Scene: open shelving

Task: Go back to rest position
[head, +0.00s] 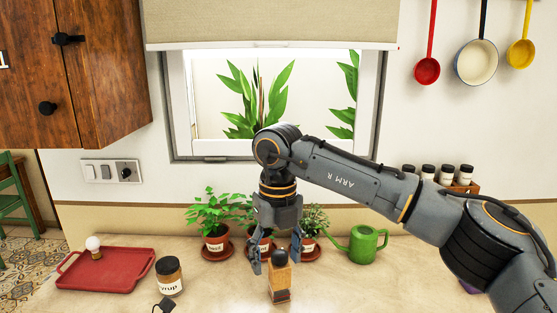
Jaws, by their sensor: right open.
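My right arm comes in from the right, and its gripper (276,262) points down over the counter. Its two fingers are spread apart. A light-brown, block-like object (281,279) with a round black top and a dark band near its base stands upright at the fingers. I cannot tell whether the fingers touch it. My left gripper cannot be made out.
The counter holds a red tray (105,272) with a bulb-like item (94,246), a syrup jar (169,277), several potted herbs (214,230) behind my gripper, a green watering can (363,245) and spice jars (446,174). A small dark shape (164,305) sits at the bottom edge.

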